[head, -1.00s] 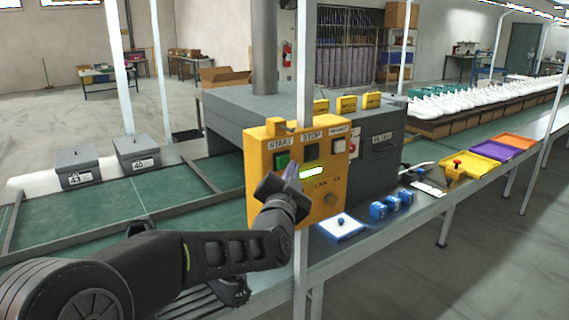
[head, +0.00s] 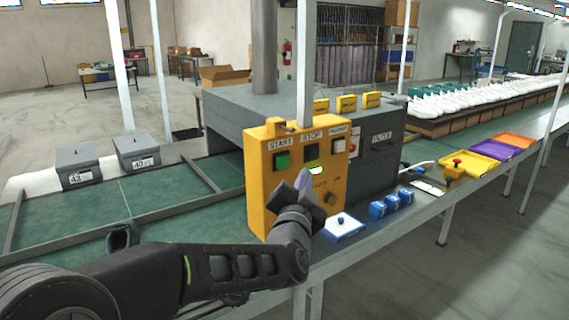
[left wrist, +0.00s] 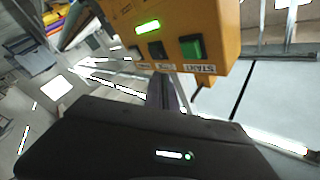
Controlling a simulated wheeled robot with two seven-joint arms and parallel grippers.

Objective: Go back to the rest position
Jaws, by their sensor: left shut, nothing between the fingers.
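My left gripper (head: 303,180) is shut and empty. In the head view it stands in front of the lower part of the yellow control box (head: 262,200), partly covering it. The box has a green START button (head: 282,160), a black STOP button (head: 311,152), a third button at the right and a small lit display (head: 317,170). In the left wrist view the closed fingers (left wrist: 163,85) point toward the yellow box (left wrist: 220,40), with the green button (left wrist: 191,47) beyond them. Whether the fingertips touch the box cannot be told. My right gripper is not in view.
A grey machine (head: 225,112) stands behind the box over a green conveyor (head: 150,194). Grey boxes marked 43 (head: 78,168) and 40 (head: 137,152) stand beside it. A white tray (head: 345,232), blue blocks (head: 378,210) and colored trays (head: 492,150) lie along the right ledge.

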